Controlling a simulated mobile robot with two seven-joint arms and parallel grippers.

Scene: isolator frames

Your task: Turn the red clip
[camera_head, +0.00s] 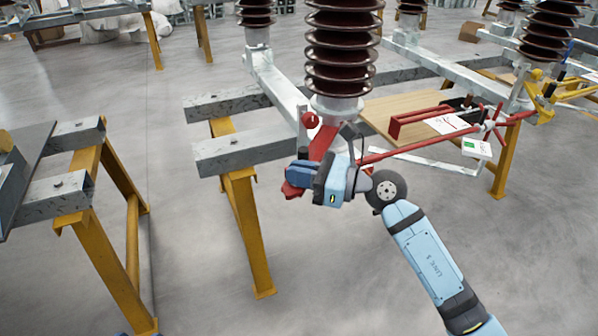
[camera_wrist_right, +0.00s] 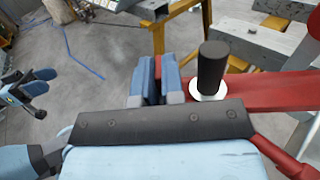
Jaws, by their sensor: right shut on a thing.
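The red clip (camera_head: 292,191) shows as a red end at the base of the brown ribbed insulator. It sticks out below my right gripper's fingers. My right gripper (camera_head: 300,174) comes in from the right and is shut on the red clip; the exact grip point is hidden. In the right wrist view my right gripper's two blue fingers (camera_wrist_right: 157,80) stand close together beside a red bar (camera_wrist_right: 270,90) with a black knob (camera_wrist_right: 212,68). My left gripper (camera_wrist_right: 42,92) shows at the left edge of the wrist view, fingers apart and apparently empty.
The brown insulator (camera_head: 340,45) rises just behind my right gripper. A long red rod (camera_head: 420,145) runs right from there. A grey beam (camera_head: 245,152) on a yellow leg (camera_head: 245,230) stands to the left. A wooden board (camera_head: 400,108) lies behind. The floor in front is clear.

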